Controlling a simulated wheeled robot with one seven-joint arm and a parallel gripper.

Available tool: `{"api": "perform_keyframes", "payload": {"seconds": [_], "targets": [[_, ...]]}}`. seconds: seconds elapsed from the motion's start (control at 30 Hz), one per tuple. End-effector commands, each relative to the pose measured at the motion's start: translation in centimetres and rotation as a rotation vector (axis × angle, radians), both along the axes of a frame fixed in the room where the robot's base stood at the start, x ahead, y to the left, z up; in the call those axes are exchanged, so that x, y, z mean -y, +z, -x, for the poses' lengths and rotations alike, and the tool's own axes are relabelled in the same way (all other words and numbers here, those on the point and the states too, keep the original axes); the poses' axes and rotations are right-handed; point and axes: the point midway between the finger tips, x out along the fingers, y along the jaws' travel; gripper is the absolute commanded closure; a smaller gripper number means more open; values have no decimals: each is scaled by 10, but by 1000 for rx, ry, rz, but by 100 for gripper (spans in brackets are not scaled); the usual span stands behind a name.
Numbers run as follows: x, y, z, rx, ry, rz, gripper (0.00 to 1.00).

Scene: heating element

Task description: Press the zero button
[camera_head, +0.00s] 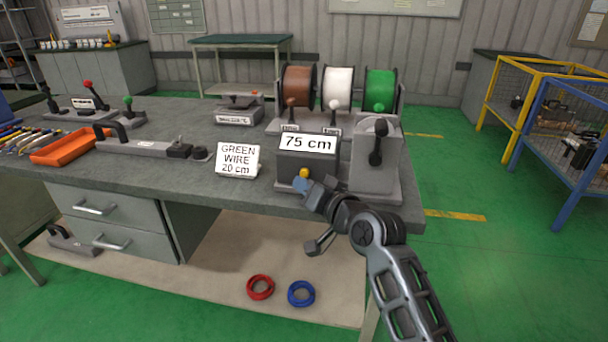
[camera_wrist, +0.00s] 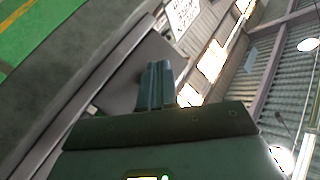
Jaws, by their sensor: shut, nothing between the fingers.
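The measuring unit (camera_head: 308,166) is a grey box near the front edge of the workbench, with a white display reading "75 cm" (camera_head: 307,143) on top. A yellow button (camera_head: 304,173) shows low on its front face; I take it for the zero button. My gripper (camera_head: 302,186) is shut and empty, its tips just below and in front of the yellow button. I cannot tell whether they touch it. In the wrist view the shut fingers (camera_wrist: 158,80) point at a dark grey surface (camera_wrist: 135,75), and the button is not visible there.
A sign reading "GREEN WIRE 20 cm" (camera_head: 238,159) stands left of the unit. A lever unit (camera_head: 377,160) stands close on its right. Brown, white and green spools (camera_head: 338,88) are behind. Red and blue wire coils (camera_head: 301,293) lie on the floor mat.

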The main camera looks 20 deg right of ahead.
Motion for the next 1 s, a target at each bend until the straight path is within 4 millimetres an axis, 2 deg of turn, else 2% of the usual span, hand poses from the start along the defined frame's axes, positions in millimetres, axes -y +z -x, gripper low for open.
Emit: {"api": "perform_keyframes", "payload": {"seconds": [1.0], "targets": [[6, 0, -8, 0, 0, 0, 100]]}}
